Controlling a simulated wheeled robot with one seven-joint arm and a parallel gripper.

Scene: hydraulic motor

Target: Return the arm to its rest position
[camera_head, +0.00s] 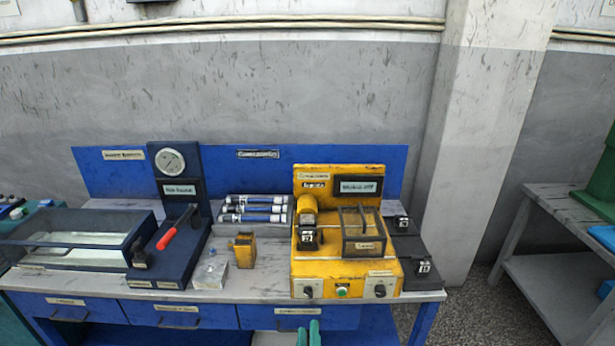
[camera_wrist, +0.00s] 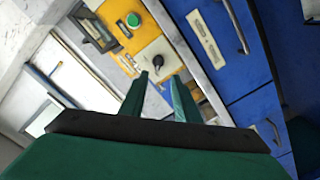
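My gripper (camera_head: 308,334) shows only as two green fingertips at the bottom edge of the head view, in front of the bench's drawers. In the wrist view my gripper (camera_wrist: 162,90) has its two green fingers apart with nothing between them, so it is open and empty. It touches nothing that I can see. The yellow hydraulic motor station (camera_head: 345,267) stands on the bench above and behind the fingertips. Its yellow panel with a green button (camera_wrist: 133,19) also shows tilted in the wrist view. Most of my arm is out of the head view.
The bench top (camera_head: 262,286) holds a dark-framed tray (camera_head: 70,268), a gauge stand with a red-handled lever (camera_head: 168,238), a small yellow block (camera_head: 244,250) and a clear block (camera_head: 210,272). Blue drawers (camera_head: 178,313) run below. A grey side table (camera_head: 548,262) stands at right, past a floor gap.

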